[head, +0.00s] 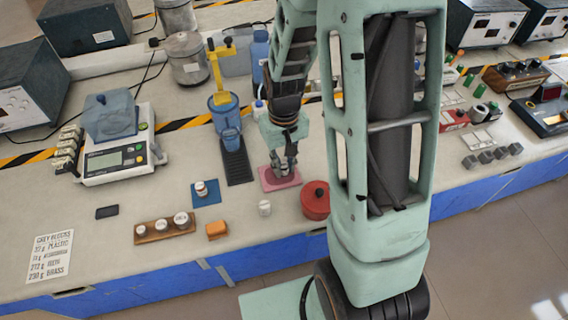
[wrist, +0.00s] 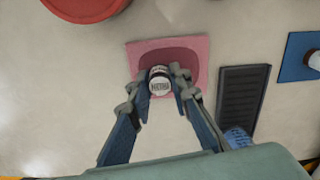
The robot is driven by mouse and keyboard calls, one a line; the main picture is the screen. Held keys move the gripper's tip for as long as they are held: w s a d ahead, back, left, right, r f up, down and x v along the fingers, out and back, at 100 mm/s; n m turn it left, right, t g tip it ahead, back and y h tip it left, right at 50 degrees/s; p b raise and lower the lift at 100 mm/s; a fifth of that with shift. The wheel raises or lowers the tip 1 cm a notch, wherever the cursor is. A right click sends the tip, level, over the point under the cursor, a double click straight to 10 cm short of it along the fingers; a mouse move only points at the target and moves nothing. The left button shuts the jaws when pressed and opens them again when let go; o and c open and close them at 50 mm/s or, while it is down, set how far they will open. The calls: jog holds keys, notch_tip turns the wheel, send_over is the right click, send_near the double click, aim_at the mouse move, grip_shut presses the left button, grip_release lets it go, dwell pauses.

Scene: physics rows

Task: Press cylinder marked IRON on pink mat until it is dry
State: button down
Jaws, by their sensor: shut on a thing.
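The pink mat (head: 268,185) lies on the bench in the middle of the head view. In the wrist view the pink mat (wrist: 199,50) has a darker, wet-looking patch (wrist: 185,55). My gripper (head: 285,167) is over the mat, pointing down, with its fingers shut on a small cylinder (wrist: 160,82). The cylinder has a pale, lettered top and a dark band; I cannot read the lettering surely. It overlaps the near part of the dark patch in the wrist view. I cannot tell whether its lower end touches the mat.
A red pot (head: 315,203) stands right of the mat, and a small white cylinder (head: 264,208) stands in front. A dark ribbed tray (head: 237,166) and a blue mat (head: 212,198) with a cylinder lie left. A wooden rack (head: 150,238) holds more cylinders.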

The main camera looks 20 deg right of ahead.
aim_at(286, 164)
jog(key=shift+d+r+p, duration=0.3)
jog(key=shift+r+p, duration=0.25)
jog(key=shift+r, duration=0.15)
jog(key=shift+r+p, duration=1.95)
jog(key=shift+r, duration=0.6)
